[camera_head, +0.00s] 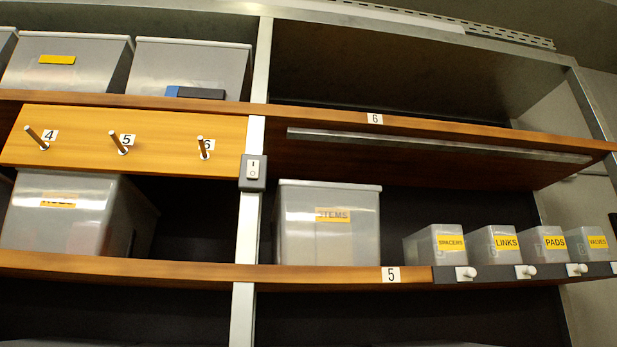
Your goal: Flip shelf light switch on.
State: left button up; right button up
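The shelf light switch (253,168) is a white rocker in a dark grey housing, marked I at the top and O below. It is fixed to the metal upright (246,232) between the upper and lower shelf boards. A long light bar (430,145) runs under the shelf marked 6, to the right of the switch, and looks unlit. I cannot tell which way the rocker is tipped. Neither of my grippers shows in the head view.
An orange board (100,138) with pegs numbered 4, 5 and 6 juts out left of the switch. A STEMS bin (328,245) stands below right. Several small labelled bins, including LINKS (497,252), stand farther right above white knobs. Space before the switch looks clear.

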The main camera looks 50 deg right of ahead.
aim_at(253, 166)
jog(key=z, duration=1.35)
